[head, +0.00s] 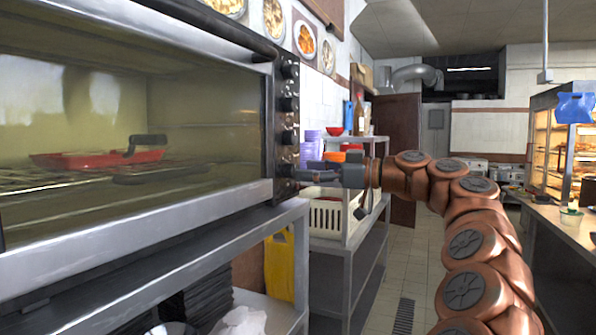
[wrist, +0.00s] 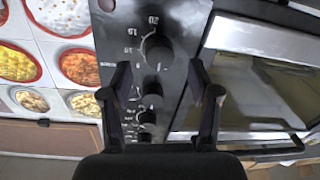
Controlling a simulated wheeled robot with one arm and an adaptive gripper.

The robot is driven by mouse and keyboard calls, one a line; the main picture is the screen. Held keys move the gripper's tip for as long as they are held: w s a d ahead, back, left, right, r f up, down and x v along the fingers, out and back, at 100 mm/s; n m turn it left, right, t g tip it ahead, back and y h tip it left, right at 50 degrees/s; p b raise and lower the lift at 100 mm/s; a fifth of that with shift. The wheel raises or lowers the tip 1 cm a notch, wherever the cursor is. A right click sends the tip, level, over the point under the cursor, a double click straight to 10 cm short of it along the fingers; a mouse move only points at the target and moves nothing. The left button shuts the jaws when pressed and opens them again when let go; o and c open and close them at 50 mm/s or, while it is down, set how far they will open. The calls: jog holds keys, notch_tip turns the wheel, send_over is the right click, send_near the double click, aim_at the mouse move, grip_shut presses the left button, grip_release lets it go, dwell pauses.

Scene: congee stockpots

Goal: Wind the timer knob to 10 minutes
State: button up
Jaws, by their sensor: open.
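The timer knob (wrist: 157,49) is a round black dial on the oven's dark control panel, with white numbers such as 20 and 15 around it. It is the nearest and largest knob in the wrist view. In the head view the lowest knob (head: 286,169) sits just left of my gripper (head: 304,176). In the wrist view my gripper (wrist: 160,70) is open, with one finger on each side of the knob and gaps between. No contact with the knob shows. I cannot read the knob's pointer.
Several other knobs (head: 290,104) line the panel's edge. The oven (head: 130,215) stands on a metal shelf (head: 190,250). A white basket (head: 328,216) and a rack (head: 362,245) lie behind my gripper. Tiled floor (head: 412,265) is free between the rack and the right counter (head: 560,222).

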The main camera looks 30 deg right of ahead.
aim_at(290, 171)
jog(key=shift+x, duration=1.55)
jog(key=c, duration=1.2)
